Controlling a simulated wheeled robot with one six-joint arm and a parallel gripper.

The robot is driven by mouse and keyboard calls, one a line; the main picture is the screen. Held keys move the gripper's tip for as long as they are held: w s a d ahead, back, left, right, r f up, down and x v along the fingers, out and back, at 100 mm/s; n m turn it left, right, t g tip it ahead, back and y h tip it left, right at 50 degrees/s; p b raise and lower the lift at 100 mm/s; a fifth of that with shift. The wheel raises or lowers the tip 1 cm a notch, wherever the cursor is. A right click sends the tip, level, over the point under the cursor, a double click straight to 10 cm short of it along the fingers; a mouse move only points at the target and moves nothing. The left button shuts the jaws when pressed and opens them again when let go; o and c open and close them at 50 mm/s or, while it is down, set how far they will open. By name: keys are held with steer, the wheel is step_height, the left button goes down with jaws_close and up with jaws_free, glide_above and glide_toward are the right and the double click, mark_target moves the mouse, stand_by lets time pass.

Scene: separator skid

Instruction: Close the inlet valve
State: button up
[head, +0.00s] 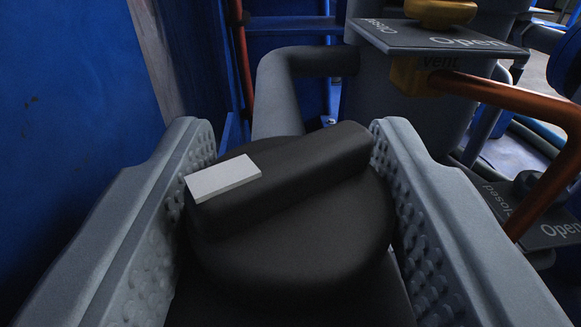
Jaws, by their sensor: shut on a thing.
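A black round valve knob (300,235) with a raised grip bar fills the lower middle of the head view. A white rectangular mark (223,177) lies at the left end of the bar. The bar slants up from left to right. My gripper (292,132) is shut on this knob, with one grey dimpled finger at each side of it. No label shows on the knob, and its plate is hidden, so I cannot tell its name or its open and closed marks.
A plate marked vent, Open and Closed (440,38) with a yellow knob (440,10) is at upper right. A copper pipe (520,100) runs below it. Another Open/Closed plate (535,215) with a dark knob is at right. A blue wall (70,130) stands close at left.

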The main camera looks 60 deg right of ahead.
steer(key=o, duration=1)
steer(key=v, duration=1.7)
steer(key=shift+a, duration=0.2)
steer(key=c, duration=0.3)
